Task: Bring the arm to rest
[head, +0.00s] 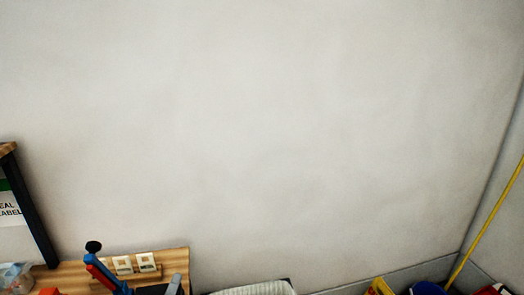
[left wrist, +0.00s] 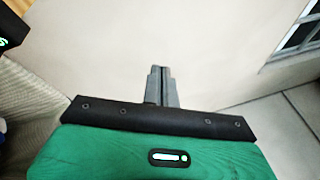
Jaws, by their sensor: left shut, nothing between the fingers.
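My left gripper (left wrist: 162,70) shows in the left wrist view. Its two grey fingers are together with nothing between them, and they point toward a pale wall. Below them are the black plate and green housing of my own wrist. The fingers touch nothing that I can see. In the head view I cannot clearly make out the left gripper. My right gripper is in neither view.
In the head view a wooden bench (head: 72,278) at the lower left holds a red and blue tool (head: 106,273). A white basket (head: 255,288) is at the bottom edge. A yellow pole (head: 487,222) leans at the right. A window (left wrist: 302,30) shows in the left wrist view.

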